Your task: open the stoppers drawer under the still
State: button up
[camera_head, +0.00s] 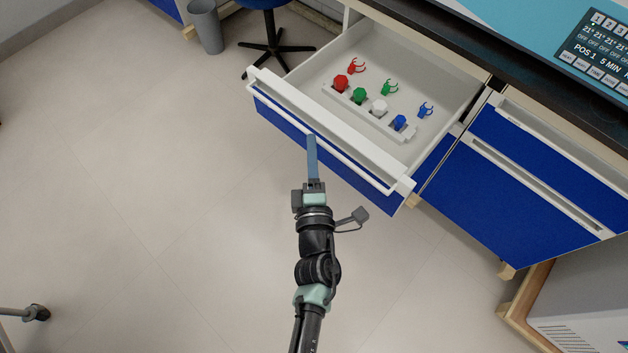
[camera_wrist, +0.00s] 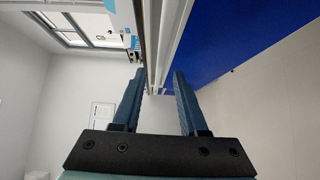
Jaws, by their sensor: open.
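The stoppers drawer (camera_head: 280,108) has a blue front and a white handle bar, and it stands pulled well out from under the bench. Inside it a white rack (camera_head: 345,97) holds a red stopper (camera_head: 341,83), a green stopper (camera_head: 359,95), a white stopper (camera_head: 379,106) and a blue stopper (camera_head: 400,122). Red, green and blue clips lie behind the rack. My gripper (camera_head: 310,140) is at the drawer's handle bar, near its middle. In the wrist view the gripper (camera_wrist: 158,80) is open, with the white handle edge running between or just beyond its fingers; contact cannot be told.
The still's control panel (camera_head: 595,50) is on the dark-edged bench at the top right. Shut blue cabinet fronts (camera_head: 510,195) stand right of the drawer. A grey bin (camera_head: 206,27) and a blue chair (camera_head: 270,40) stand at the back.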

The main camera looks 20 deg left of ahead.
jog(key=v, duration=1.1)
jog(key=shift+p, duration=0.35)
jog(key=shift+w, duration=0.15)
jog(key=w+d+r+m+t+h, duration=0.25)
jog(key=w+r+m, duration=0.25)
jog(key=r, duration=0.7)
jog(key=w+d+r+m+t+h, duration=0.2)
jog(key=w+d+r+m, duration=0.15)
jog(key=r, duration=0.75)
jog(key=w+d+r+m+t+h, duration=0.25)
jog(key=w+r+m, duration=0.25)
jog(key=r, duration=0.7)
jog(key=s+d+r+m+t, duration=0.1)
jog(key=s+r+m, duration=0.25)
jog(key=r, duration=0.55)
jog(key=s+r+m+t+h, duration=0.1)
jog(key=s+r+m+t, duration=0.2)
jog(key=r, duration=0.6)
jog(key=s+d+r+m, duration=0.1)
jog(key=s+r+m, duration=0.3)
jog(key=r, duration=0.5)
notch_tip(320, 180, up, 21)
jog(key=n+p, duration=0.1)
jog(key=p, duration=2)
jog(key=shift+s+a+p, duration=0.25)
jog(key=shift+s+p, duration=0.05)
jog(key=shift+s, duration=0.15)
jog(key=shift+s, duration=0.1)
